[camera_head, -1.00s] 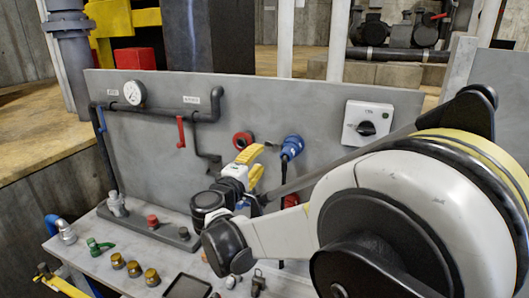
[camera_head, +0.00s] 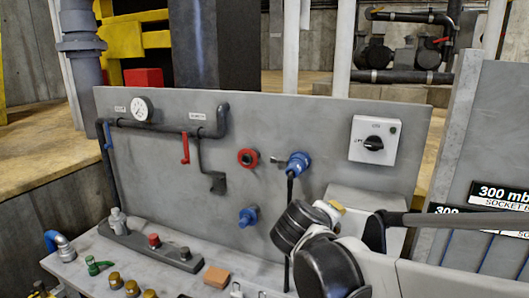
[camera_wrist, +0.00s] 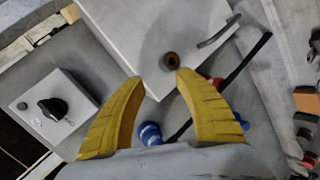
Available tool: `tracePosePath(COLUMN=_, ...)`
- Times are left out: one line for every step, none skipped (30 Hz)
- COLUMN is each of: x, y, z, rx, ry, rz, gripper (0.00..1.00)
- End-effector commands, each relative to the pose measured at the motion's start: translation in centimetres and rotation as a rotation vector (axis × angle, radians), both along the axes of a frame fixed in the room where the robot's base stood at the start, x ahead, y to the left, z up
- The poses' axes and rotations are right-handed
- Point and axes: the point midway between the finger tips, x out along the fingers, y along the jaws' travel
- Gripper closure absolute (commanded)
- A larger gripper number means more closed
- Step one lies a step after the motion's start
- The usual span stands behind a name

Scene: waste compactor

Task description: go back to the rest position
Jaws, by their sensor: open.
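My gripper (camera_wrist: 158,80) is open in the wrist view, its two yellow fingers spread with nothing between them. Beyond the fingertips is a pale box (camera_wrist: 140,35) with a round brown knob and a handle. In the head view my arm is folded at the lower right in front of the grey panel (camera_head: 310,125). Only a small yellowish part of the gripper shows there, and its fingertips are hidden behind the arm. The gripper looks clear of the panel fittings, though its exact distance cannot be told.
Brass fittings (camera_head: 131,288) and an orange block (camera_head: 217,277) are on the bench. A sign board (camera_head: 485,160) stands at right.

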Motion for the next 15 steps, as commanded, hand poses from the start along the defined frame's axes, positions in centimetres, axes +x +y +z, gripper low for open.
tracePosePath(x=-2.3, y=-1.7, z=-1.5, rx=0.075, ry=0.025, rz=-0.035, gripper=0.60)
tracePosePath(x=-3.6, y=-2.4, z=-2.3, rx=0.125, ry=0.040, rz=-0.053, gripper=0.60)
tracePosePath(x=-5.3, y=-3.1, z=-3.2, rx=0.190, ry=0.057, rz=-0.076, gripper=0.60)
tracePosePath(x=-6.6, y=-3.6, z=-4.0, rx=0.240, ry=0.069, rz=-0.096, gripper=0.60)
tracePosePath(x=-7.9, y=-4.0, z=-4.7, rx=0.289, ry=0.079, rz=-0.113, gripper=0.60)
tracePosePath(x=-9.6, y=-4.4, z=-5.8, rx=0.356, ry=0.092, rz=-0.136, gripper=0.60)
tracePosePath(x=-10.9, y=-4.6, z=-6.5, rx=0.406, ry=0.101, rz=-0.154, gripper=0.60)
tracePosePath(x=-12.1, y=-4.7, z=-7.3, rx=0.457, ry=0.109, rz=-0.172, gripper=0.60)
tracePosePath(x=-13.8, y=-4.8, z=-8.3, rx=0.523, ry=0.117, rz=-0.194, gripper=0.60)
tracePosePath(x=-14.9, y=-4.8, z=-9.0, rx=0.571, ry=0.122, rz=-0.211, gripper=0.60)
tracePosePath(x=-15.9, y=-4.7, z=-9.6, rx=0.617, ry=0.126, rz=-0.226, gripper=0.60)
tracePosePath(x=-17.2, y=-4.5, z=-10.5, rx=0.675, ry=0.130, rz=-0.245, gripper=0.60)
tracePosePath(x=-18.1, y=-4.3, z=-11.0, rx=0.715, ry=0.131, rz=-0.258, gripper=0.60)
tracePosePath(x=-18.8, y=-4.1, z=-11.5, rx=0.752, ry=0.132, rz=-0.268, gripper=0.60)
tracePosePath(x=-19.7, y=-3.9, z=-12.0, rx=0.796, ry=0.133, rz=-0.282, gripper=0.60)
